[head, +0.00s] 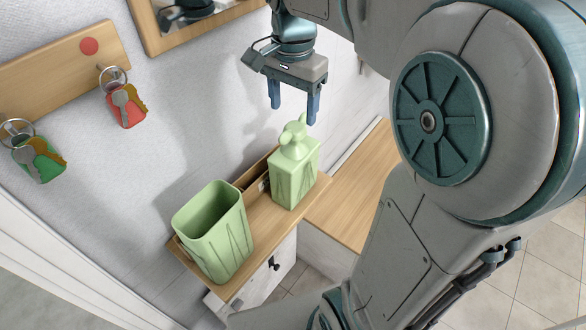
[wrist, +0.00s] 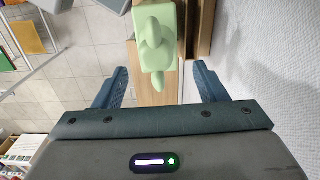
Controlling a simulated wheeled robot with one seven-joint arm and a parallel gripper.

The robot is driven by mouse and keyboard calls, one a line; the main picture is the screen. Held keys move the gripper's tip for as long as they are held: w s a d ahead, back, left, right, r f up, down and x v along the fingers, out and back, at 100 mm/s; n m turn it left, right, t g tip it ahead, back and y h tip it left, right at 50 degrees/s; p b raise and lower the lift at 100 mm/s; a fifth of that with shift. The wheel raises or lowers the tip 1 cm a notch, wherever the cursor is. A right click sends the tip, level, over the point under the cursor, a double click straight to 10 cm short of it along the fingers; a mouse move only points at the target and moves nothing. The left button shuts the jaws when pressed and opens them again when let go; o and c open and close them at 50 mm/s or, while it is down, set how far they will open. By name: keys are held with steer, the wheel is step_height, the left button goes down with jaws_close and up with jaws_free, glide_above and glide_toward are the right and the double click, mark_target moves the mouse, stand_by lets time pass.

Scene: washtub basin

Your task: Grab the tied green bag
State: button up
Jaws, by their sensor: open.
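I see no tied green bag in either view. A light green pump bottle (head: 294,176) stands upright on a narrow wooden shelf (head: 262,222) in the head view. A light green open cup (head: 217,235) stands left of it on the same shelf. My gripper (head: 294,103) is open and empty, pointing down above the pump bottle, with a gap between them. In the wrist view the bottle (wrist: 160,58) shows from above, between and beyond the fingertips (wrist: 160,75) of my gripper. Nothing is between the fingers.
Keys with a red tag (head: 126,108) and a green tag (head: 40,160) hang from a wooden wall board (head: 62,68). A lower wooden top (head: 350,200) lies right of the shelf. The white wall is close behind. A framed mirror (head: 190,18) hangs above.

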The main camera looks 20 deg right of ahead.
mark_target(293, 125)
step_height(293, 125, down, 3)
steer(key=shift+f, duration=0.1)
steer(key=shift+s+d+f+p, duration=0.15)
steer(key=shift+f+p, duration=0.1)
steer(key=shift+f, duration=1.1)
steer(key=shift+s+f+p, duration=0.1)
steer(key=shift+f+p, duration=0.1)
steer(key=shift+f, duration=1.1)
jaws_close()
